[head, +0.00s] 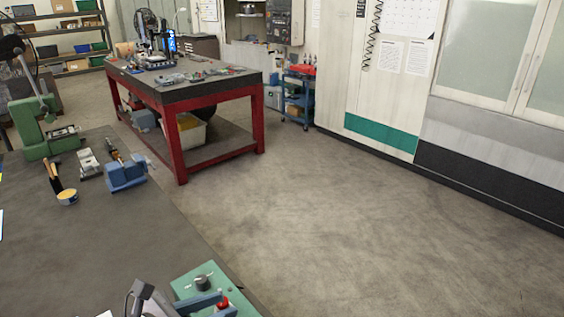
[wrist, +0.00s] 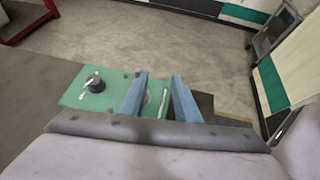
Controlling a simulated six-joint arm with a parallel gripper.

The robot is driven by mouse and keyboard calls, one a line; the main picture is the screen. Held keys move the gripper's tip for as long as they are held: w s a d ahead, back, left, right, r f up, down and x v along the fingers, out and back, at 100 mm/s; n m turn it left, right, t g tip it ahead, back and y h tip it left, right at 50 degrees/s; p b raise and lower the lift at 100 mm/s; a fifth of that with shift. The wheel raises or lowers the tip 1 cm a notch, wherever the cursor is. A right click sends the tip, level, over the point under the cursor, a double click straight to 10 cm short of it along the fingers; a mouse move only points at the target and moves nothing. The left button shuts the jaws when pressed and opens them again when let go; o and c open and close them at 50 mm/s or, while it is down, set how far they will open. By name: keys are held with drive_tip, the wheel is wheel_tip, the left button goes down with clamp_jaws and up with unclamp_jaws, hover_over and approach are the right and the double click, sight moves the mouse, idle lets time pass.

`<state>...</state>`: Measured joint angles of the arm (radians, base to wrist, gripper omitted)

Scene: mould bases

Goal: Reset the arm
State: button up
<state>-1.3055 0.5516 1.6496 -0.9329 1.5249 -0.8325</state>
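My gripper (head: 228,301) is at the bottom of the head view, over or beside a green plate (head: 183,289) at the near edge of the grey bench (head: 120,255). In the wrist view my gripper (wrist: 160,76) shows two blue fingers standing apart, with nothing seen held between them. The green plate (wrist: 72,97) lies beyond and below the fingers there. It carries a black knob (wrist: 95,83), which also shows in the head view. A red button (head: 222,302) shows close to the fingers in the head view. I cannot tell whether the fingers touch anything.
On the bench are a blue vise (head: 125,175), a green press (head: 45,125), a yellow-rimmed tin (head: 67,197) and a hammer (head: 52,173). A red-framed table (head: 180,95) and a blue cart (head: 298,98) stand farther off. The floor (head: 350,220) to the right is clear.

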drive_tip(key=w+d+f+m+g, duration=0.1)
drive_tip(key=d+f+m+g, duration=0.25)
drive_tip(key=d, duration=0.45)
drive_tip(key=w+d+f+m+g, duration=0.1)
drive_tip(key=d+f+m+g, duration=0.15)
drive_tip(key=d+m, duration=0.4)
drive_tip(key=s+d+f+m+g+y+b, duration=0.1)
drive_tip(key=s+d+f+m+y, duration=0.2)
drive_tip(key=d+m, duration=0.5)
drive_tip(key=s+d+f+m+g+y, duration=0.2)
drive_tip(key=s+d+f+m+y, duration=0.1)
drive_tip(key=s+d+m, duration=0.3)
drive_tip(key=d+m+y, duration=0.1)
drive_tip(key=d+m, duration=0.1)
drive_tip(key=m, duration=0.2)
drive_tip(key=shift+f+g+b, duration=0.3)
drive_tip(key=shift+f+b, duration=0.05)
drive_tip(key=shift+b, duration=0.05)
drive_tip(key=shift+d, duration=0.1)
